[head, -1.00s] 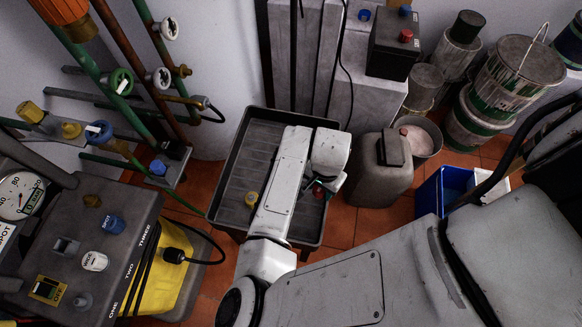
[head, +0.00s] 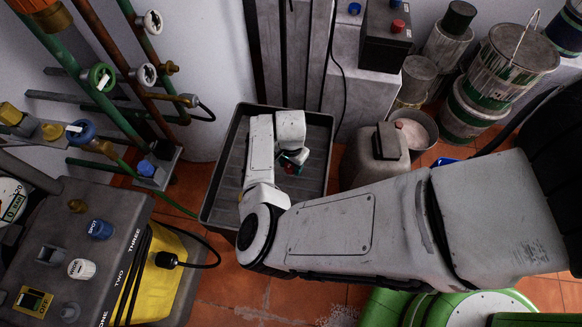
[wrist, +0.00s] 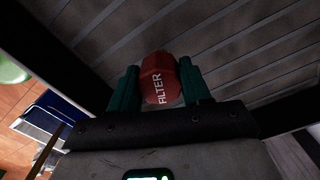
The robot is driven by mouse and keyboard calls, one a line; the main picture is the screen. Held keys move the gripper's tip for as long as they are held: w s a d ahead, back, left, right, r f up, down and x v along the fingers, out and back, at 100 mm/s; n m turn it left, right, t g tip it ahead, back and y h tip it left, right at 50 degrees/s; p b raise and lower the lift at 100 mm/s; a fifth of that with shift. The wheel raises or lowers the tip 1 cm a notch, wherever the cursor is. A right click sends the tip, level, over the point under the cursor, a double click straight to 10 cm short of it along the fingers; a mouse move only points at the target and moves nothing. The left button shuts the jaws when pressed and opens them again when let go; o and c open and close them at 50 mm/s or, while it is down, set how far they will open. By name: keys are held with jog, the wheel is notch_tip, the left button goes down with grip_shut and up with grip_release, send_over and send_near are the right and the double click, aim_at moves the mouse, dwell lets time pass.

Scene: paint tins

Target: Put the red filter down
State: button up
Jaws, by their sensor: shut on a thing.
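The red filter (wrist: 158,80), with FILTER in white letters, is between the two teal fingers of my gripper (wrist: 160,88) in the wrist view. The fingers press on its two sides. In the head view my gripper (head: 294,159) is over the dark ribbed tray (head: 218,172), and only a small bit of red shows at the fingers. The ribbed floor lies beyond the filter in the wrist view. I cannot tell how high the filter is above it. My arm covers part of the tray.
A grey jerrycan (head: 372,158) and a pale bucket (head: 417,128) stand right of the tray. The panel box (head: 78,245) and a yellow case (head: 160,285) are at the left. Pipes with valves rise at the upper left. Visible tray floor around the gripper looks bare.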

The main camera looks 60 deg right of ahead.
jog(key=shift+f, duration=0.75)
jog(key=shift+f, duration=0.15)
jog(key=o, duration=1.2)
